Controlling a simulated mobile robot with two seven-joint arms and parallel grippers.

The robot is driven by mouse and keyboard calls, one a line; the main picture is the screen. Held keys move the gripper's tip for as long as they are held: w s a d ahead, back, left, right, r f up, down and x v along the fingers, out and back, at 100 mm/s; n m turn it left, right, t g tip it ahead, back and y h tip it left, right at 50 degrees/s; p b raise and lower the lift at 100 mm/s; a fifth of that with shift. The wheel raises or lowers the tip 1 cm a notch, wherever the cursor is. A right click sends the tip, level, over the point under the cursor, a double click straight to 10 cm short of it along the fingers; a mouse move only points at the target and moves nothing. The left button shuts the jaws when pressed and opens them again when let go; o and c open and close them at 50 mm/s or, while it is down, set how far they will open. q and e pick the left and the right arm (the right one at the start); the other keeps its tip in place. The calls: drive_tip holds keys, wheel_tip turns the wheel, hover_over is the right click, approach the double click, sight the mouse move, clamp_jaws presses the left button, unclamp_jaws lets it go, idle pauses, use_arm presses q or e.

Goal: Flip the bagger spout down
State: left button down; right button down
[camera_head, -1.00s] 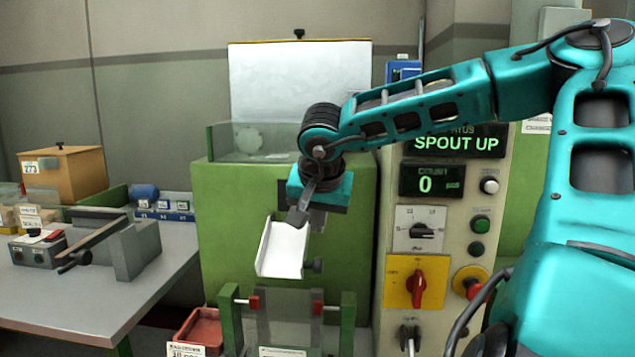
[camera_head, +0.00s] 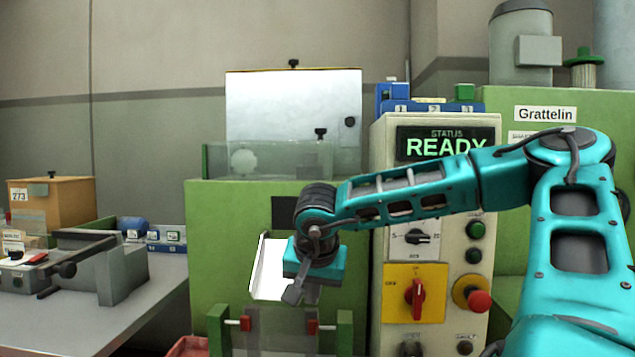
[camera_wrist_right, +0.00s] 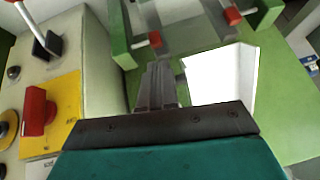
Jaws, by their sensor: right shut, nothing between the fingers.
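The bagger spout (camera_head: 268,268) is a white open chute on the front of the green machine (camera_head: 225,215). It hangs down steeply, and its right part is hidden behind my right gripper (camera_head: 292,296). It also shows in the right wrist view (camera_wrist_right: 222,75), just beyond the shut fingers (camera_wrist_right: 158,85). My right gripper is shut and empty, in front of the spout's right side; I cannot tell if it touches. The status display (camera_head: 445,144) reads READY. My left gripper is not in view.
The control panel (camera_head: 380,250) stands right of the spout, with a red rotary switch (camera_head: 414,298) and a red stop button (camera_head: 479,301). Below the spout is a green frame with red clamps (camera_head: 245,323). A grey worktable (camera_head: 70,315) is at left.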

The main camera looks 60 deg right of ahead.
drive_tip(key=shift+d+f, duration=0.1)
drive_tip(key=shift+f, duration=0.3)
idle(0.5)
